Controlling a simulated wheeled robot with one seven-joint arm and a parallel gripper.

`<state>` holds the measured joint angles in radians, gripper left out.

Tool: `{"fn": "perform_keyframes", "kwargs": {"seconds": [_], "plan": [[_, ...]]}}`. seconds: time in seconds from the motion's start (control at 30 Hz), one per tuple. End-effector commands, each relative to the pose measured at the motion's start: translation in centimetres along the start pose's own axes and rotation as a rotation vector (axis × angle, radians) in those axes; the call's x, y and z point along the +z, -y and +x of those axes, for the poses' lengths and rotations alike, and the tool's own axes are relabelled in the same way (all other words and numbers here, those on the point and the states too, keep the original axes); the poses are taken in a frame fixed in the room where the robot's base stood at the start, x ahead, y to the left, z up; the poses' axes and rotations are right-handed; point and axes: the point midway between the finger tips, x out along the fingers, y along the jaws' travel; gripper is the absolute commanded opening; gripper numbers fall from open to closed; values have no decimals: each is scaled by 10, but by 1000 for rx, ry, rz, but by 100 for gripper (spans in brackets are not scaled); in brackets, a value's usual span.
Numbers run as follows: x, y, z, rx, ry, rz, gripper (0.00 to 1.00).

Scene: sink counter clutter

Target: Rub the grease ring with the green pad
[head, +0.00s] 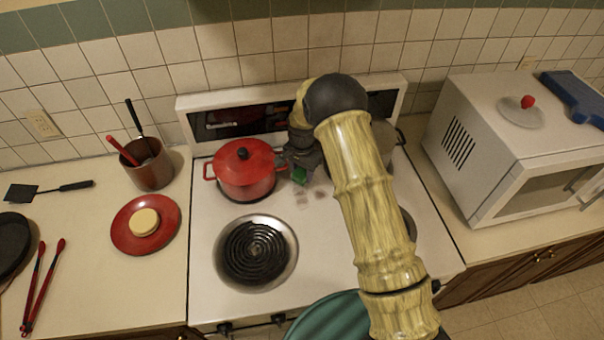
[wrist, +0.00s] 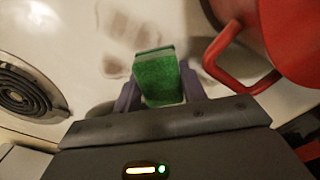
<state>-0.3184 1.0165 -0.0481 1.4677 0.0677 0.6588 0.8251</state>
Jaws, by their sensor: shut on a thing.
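The green pad (wrist: 158,78) is a small block held between the two fingers of my gripper (wrist: 160,90) in the wrist view. In the head view the pad (head: 299,176) shows as a bit of green under my gripper (head: 300,164), just right of the red pot. The grease ring shows as faint brown smudges (wrist: 116,68) on the white stovetop, beside and beyond the pad; in the head view the smudges (head: 302,197) lie just in front of the pad. I cannot tell whether the pad touches the stovetop.
The red pot (head: 244,173) stands close left of my gripper; its handle (wrist: 222,45) is near the right finger in the wrist view. A coil burner (head: 255,251) lies in front. Another pot (head: 383,140) is partly hidden behind my arm. A microwave (head: 520,145) stands right.

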Motion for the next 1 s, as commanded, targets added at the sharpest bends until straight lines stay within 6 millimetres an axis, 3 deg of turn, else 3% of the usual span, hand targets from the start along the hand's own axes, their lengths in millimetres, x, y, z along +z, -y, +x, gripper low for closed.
{"fn": "perform_keyframes", "kwargs": {"seconds": [0.3,0.7,1.0], "plan": [[1,1,-27,0,0,-3,20],[0,0,-30,0,0,0,20],[0,0,-53,0,0,-1,20]]}}
